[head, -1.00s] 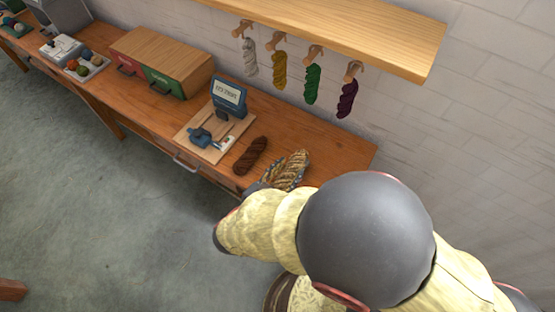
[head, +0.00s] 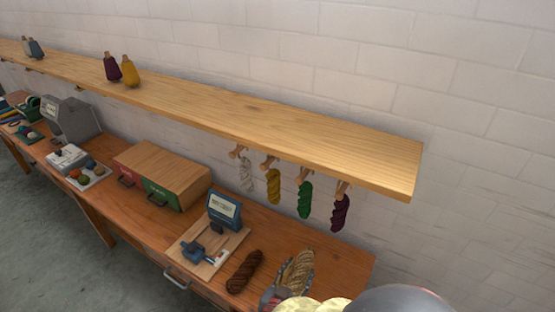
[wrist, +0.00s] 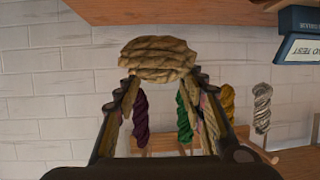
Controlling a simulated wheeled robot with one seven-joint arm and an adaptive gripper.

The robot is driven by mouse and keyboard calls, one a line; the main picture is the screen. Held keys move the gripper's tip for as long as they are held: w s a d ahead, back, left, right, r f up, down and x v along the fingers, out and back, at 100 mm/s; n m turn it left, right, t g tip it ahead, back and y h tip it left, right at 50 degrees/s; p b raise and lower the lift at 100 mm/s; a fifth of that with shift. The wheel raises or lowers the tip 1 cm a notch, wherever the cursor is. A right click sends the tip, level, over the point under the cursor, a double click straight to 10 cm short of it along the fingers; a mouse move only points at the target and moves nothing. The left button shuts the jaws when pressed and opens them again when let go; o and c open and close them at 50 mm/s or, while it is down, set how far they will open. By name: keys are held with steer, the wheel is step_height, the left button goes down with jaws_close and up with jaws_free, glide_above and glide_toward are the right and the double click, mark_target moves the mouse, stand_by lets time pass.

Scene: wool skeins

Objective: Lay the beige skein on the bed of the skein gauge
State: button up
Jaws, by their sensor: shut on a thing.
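The beige skein (head: 298,270) is a twisted tan hank at the right end of the bench, right of a dark brown skein (head: 244,272). My gripper (head: 288,288) is shut on it, and it seems to be held above the bench top. In the wrist view the beige skein (wrist: 157,59) lies across between the fingertips of my gripper (wrist: 158,78). The skein gauge (head: 234,240) is a wooden board with a blue clamp-like part and a blue display, left of both skeins. Nothing lies on the gauge that I can make out. My arm hides the bench's near right corner.
A drawer box (head: 160,176) with red and green fronts stands left of the gauge. A long shelf (head: 260,115) runs above, with several skeins, such as the green skein (head: 305,200), hanging from pegs below it.

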mark_target(314, 251)
steer(key=w+d, duration=0.1)
steer(key=w, duration=0.2)
steer(key=w+d+f+n+y, duration=0.1)
steer(key=w+d, duration=0.1)
steer(key=w+d+f+n+y, duration=0.1)
steer(key=w+d, duration=0.1)
steer(key=w, duration=0.1)
steer(key=shift+w+d+t, duration=0.25)
steer(key=shift+w+t, duration=0.05)
steer(key=shift+t, duration=0.1)
steer(key=d+f+n+y, duration=0.1)
steer(key=d+f, duration=0.1)
steer(key=w+d+f+y, duration=0.1)
steer(key=d+f, duration=0.1)
steer(key=w+d+f+n+y, duration=0.1)
steer(key=d+f, duration=0.1)
steer(key=shift+w+d+f+n, duration=0.1)
steer(key=shift+d+n, duration=0.2)
steer(key=shift+d, duration=0.05)
steer(key=shift+s+d+f+t+y, duration=0.3)
steer(key=shift+d+f, duration=0.1)
steer(key=shift+f, duration=0.2)
steer(key=shift+s, duration=0.1)
